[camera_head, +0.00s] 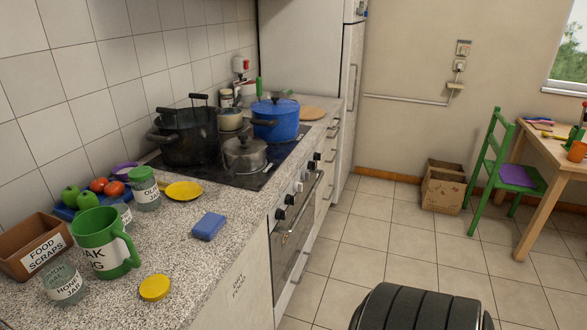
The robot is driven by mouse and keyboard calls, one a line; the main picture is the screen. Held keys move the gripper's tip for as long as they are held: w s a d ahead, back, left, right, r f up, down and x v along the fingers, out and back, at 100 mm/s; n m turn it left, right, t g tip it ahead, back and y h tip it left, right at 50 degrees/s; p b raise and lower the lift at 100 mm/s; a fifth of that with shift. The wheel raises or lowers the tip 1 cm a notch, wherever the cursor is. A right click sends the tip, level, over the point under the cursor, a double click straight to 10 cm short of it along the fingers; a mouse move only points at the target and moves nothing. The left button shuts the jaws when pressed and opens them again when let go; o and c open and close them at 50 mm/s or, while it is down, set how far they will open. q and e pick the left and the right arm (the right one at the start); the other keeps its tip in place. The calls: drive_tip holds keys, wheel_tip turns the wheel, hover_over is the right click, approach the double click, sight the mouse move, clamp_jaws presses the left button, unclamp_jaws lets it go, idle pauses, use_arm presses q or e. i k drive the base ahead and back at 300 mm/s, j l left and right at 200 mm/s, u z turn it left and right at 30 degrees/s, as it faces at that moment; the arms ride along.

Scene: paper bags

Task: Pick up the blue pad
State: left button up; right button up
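The blue pad (208,226) lies flat on the speckled counter (195,265), close to its front edge. It is a small block, fully visible, with clear counter around it. Neither of my grippers shows in the head view. A dark ribbed rounded shape, which may be part of my own body, shows at the bottom right of the picture.
Behind are the stove pots (245,155). A green chair (505,180) and paper bags (443,187) stand right; tiled floor is open between.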

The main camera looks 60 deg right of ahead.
sight(207, 227)
drive_tip(key=z, duration=1.25)
drive_tip(key=u, duration=2.15)
drive_tip(key=j+z, duration=0.1)
drive_tip(key=z, duration=2.2)
drive_tip(key=j, duration=0.1)
